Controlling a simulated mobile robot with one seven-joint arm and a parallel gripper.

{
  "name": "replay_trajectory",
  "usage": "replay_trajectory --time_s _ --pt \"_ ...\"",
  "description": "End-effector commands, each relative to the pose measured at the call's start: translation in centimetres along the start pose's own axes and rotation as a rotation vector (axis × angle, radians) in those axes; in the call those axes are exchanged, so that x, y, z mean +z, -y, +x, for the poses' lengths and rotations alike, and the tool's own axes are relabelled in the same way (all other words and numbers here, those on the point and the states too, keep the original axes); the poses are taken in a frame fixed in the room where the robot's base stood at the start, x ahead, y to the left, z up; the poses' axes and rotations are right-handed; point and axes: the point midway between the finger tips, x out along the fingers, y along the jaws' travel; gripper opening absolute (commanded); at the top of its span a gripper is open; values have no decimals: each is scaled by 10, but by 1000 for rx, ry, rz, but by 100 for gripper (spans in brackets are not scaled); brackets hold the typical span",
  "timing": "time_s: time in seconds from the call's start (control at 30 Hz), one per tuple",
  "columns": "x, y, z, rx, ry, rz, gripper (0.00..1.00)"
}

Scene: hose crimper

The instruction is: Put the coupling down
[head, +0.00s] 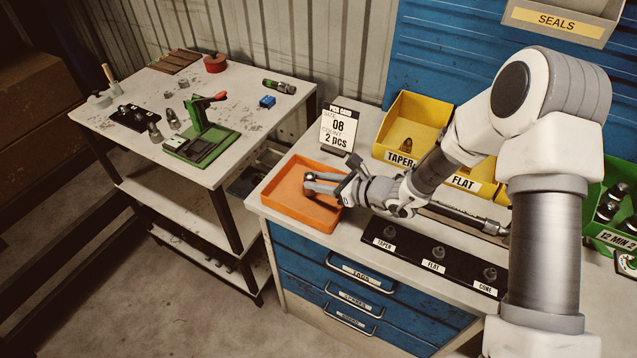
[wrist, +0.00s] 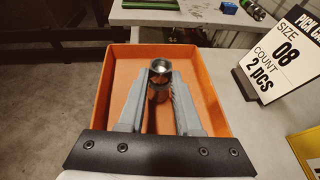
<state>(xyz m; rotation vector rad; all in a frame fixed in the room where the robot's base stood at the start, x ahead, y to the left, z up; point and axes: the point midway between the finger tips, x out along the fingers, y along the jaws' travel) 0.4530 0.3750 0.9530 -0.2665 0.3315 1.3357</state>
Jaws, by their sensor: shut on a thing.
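In the head view my gripper (head: 306,183) reaches into the orange tray (head: 282,208) from the right.
A pick card (head: 339,131) reading size 08, count 2 pcs stands behind the tray. Yellow bins (head: 413,122) and a black strip of labelled samples (head: 408,243) lie to the right. A second bench (head: 118,152) with a green press (head: 205,138) stands at left.

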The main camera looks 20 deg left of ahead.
Motion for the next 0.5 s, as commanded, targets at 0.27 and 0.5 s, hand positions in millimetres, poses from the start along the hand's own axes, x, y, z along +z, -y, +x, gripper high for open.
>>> replay_trajectory --time_s 0.27,0.5 --pt "-9 0 4 -1 3 -2 0" --pt "-13 0 6 0 2 -2 0"
